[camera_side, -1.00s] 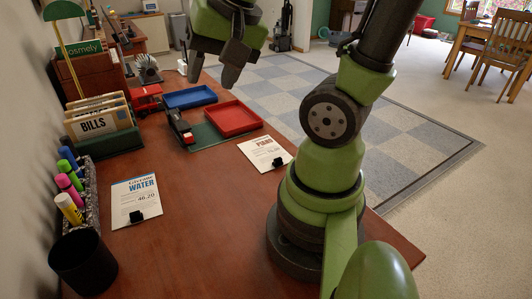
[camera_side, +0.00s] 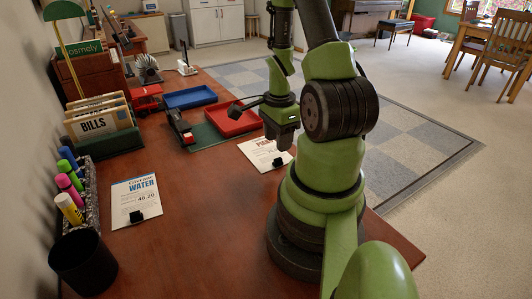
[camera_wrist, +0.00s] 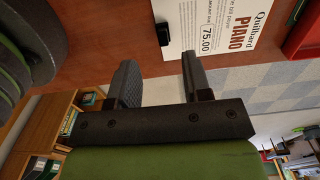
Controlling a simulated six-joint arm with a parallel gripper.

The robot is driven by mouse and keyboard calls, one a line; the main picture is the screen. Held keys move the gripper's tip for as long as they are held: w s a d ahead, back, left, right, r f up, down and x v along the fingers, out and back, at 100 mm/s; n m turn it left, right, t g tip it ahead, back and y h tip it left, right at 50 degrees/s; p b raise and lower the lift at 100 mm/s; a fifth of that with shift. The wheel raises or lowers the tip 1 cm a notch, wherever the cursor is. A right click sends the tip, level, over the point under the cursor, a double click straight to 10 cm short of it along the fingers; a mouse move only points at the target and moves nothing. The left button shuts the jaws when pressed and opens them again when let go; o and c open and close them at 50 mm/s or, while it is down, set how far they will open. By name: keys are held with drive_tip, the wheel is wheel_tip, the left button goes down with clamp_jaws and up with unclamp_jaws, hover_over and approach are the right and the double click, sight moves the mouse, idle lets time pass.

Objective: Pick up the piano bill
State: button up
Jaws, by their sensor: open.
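The piano bill (camera_side: 264,152) is a white sheet with red lettering, lying near the right edge of the desk, with a small black clip or block (camera_side: 278,162) at its front edge. My gripper (camera_side: 284,142) is above the right part of the bill in the side view and hides part of it. In the wrist view the piano bill (camera_wrist: 215,25) shows its red PIANO title and 75.00, beyond the fingertips. There my gripper (camera_wrist: 158,70) is open, with nothing between the two fingers.
The water bill (camera_side: 136,199) lies on the desk at left with its own black block. A BILLS holder (camera_side: 100,125), markers (camera_side: 68,190) and black cup (camera_side: 83,262) line the left.

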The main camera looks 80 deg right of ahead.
sight(278, 159)
drive_tip(key=shift+d+f, duration=0.15)
drive_tip(key=shift+f, duration=1.45)
drive_tip(key=shift+d+f, duration=0.1)
drive_tip(key=shift+f, duration=1.45)
clamp_jaws()
